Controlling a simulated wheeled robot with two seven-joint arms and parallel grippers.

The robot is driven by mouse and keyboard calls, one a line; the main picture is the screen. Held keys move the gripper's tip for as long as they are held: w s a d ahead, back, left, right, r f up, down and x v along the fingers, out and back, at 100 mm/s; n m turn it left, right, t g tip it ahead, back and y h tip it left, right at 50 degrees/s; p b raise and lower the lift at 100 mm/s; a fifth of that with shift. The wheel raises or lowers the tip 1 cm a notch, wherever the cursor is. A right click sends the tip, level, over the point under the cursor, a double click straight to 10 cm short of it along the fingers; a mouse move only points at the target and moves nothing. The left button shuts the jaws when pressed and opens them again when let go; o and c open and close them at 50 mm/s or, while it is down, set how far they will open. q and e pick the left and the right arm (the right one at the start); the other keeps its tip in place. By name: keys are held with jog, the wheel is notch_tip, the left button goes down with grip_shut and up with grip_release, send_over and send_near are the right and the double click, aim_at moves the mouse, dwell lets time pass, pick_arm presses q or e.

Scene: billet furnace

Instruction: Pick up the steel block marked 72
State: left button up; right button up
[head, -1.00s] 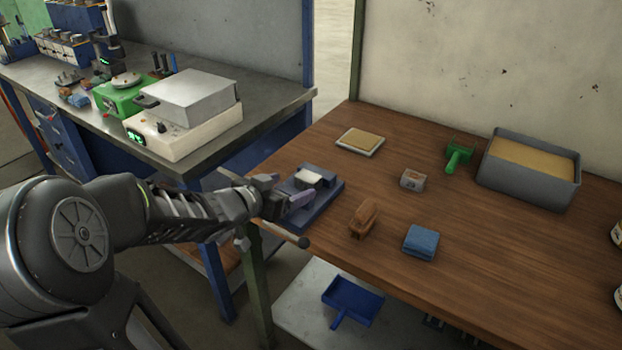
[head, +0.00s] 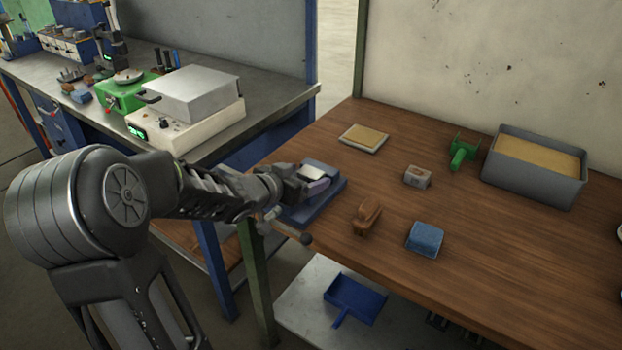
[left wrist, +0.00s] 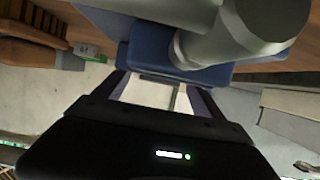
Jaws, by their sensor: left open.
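A blue vise (head: 328,200) sits at the left edge of the wooden table, with its bar handle hanging toward the front. A pale metal block showed in it earlier; now my left gripper (head: 316,182) covers most of that spot. The gripper is open and its fingers are at the vise. In the left wrist view, the blue vise (left wrist: 150,50) is just beyond the fingers (left wrist: 158,95); a pale surface shows between them, and I cannot tell whether it is the block. A small grey block (head: 418,177) stands mid-table. I cannot read a 72 on either block. My right gripper is not in view.
On the wooden table are a brown brush (head: 367,215), a blue cloth (head: 425,238), a green tool (head: 463,153), a grey bin (head: 530,185) and a tan pad (head: 363,138). A blue dustpan (head: 354,298) lies on the shelf below. A steel-topped bench (head: 280,98) stands at left.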

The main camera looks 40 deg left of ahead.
pick_arm(q)
jog(key=shift+w+f, duration=0.35)
jog(key=shift+w, duration=0.3)
jog(key=shift+c, duration=0.2)
grip_shut()
dwell(0.6)
jog(key=shift+r, duration=0.15)
